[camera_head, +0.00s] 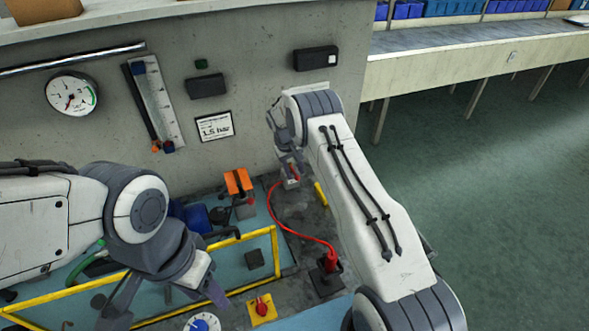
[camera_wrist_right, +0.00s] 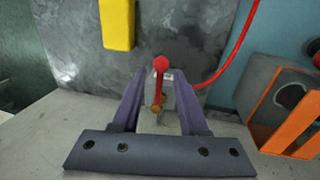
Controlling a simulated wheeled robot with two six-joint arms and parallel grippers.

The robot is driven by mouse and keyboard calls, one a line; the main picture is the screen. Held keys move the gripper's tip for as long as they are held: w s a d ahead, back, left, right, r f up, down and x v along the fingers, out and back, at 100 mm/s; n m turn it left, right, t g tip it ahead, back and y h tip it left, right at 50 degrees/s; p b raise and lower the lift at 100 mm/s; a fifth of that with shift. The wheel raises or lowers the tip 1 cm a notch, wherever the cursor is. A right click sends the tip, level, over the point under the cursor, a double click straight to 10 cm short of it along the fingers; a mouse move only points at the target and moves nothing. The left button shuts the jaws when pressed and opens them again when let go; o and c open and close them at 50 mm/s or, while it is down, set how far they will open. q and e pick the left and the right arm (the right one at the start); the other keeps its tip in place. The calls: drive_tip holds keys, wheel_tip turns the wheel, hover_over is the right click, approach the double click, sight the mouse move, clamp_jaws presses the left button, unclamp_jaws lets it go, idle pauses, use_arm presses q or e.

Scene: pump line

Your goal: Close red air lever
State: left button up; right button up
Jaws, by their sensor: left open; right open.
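The red air lever (camera_wrist_right: 160,66) has a round red end and sits over a brass fitting (camera_wrist_right: 156,107) on a small grey block. In the head view the lever (camera_head: 294,172) shows as a small red piece at the wall's foot, partly hidden by my right arm. My right gripper (camera_wrist_right: 160,80) is open, with one finger on each side of the lever. Whether either finger touches it I cannot tell. In the head view my right gripper (camera_head: 287,165) points down there. My left gripper (camera_head: 168,300) is open and empty over the blue-green bench at the lower left.
A red hose (camera_head: 273,213) runs from near the lever to a red plug (camera_head: 329,262) on a dark base. A yellow piece (camera_head: 320,194) stands close by. An orange-fronted block (camera_head: 238,182) and yellow frame (camera_head: 276,250) are to the left. A wall gauge (camera_head: 71,94) hangs behind.

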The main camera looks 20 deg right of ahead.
drive_tip(key=shift+c, duration=0.3)
clamp_jaws()
